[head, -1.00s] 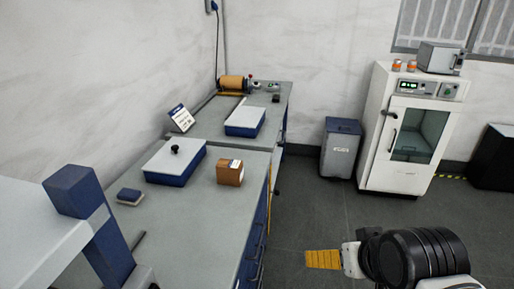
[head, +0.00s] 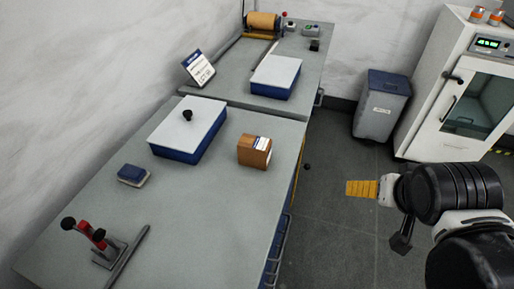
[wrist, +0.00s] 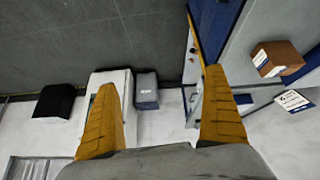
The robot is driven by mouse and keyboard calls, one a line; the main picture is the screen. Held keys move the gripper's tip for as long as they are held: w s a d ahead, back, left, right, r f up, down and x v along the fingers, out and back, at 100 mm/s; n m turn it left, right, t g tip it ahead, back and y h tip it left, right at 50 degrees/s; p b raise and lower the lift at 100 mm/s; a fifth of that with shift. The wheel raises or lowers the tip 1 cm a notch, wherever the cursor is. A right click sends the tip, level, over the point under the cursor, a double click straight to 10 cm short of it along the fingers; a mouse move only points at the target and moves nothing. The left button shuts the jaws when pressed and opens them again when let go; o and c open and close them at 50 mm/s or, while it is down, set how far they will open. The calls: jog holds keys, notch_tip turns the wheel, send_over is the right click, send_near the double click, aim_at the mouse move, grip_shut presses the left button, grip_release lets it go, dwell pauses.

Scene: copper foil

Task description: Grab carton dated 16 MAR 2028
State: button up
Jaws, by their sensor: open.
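A brown carton (head: 254,152) with a white label on its top edge stands on the grey bench top, near the bench's right edge. The label is too small to read, so I cannot tell its date. The carton also shows at the upper right of the wrist view (wrist: 284,55), outside the fingers. My gripper (head: 362,188) with yellow fingers is to the right of the bench, over the floor and apart from the carton. In the wrist view my gripper (wrist: 161,82) is open and empty.
On the bench (head: 215,225) are a blue box with a white lid (head: 188,125), a small blue block (head: 133,174), a red-handled tool (head: 95,240) and a sign (head: 198,68). Behind are another lidded box (head: 275,76) and a copper roll (head: 264,20). A grey bin (head: 382,105) and white cabinet (head: 460,85) stand right.

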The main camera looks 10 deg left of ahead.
jog(key=w+a+f+h, duration=0.1)
jog(key=w+a+f, duration=0.1)
jog(key=w+a, duration=0.4)
jog(key=m+t+b, duration=0.1)
jog(key=t+b, duration=0.1)
jog(key=t, duration=0.6)
send_near(254, 144)
jog(key=b+x, duration=0.1)
jog(key=x, duration=0.4)
jog(key=shift+s+d+f, duration=0.1)
jog(key=shift+d+f, duration=0.05)
jog(key=b+x, duration=0.1)
jog(key=x, duration=0.1)
jog(key=b+x, duration=0.1)
jog(key=x, duration=0.1)
jog(key=b+x, duration=0.1)
jog(key=x, duration=0.1)
jog(key=shift+a, duration=0.25)
jog(key=c, duration=1.3)
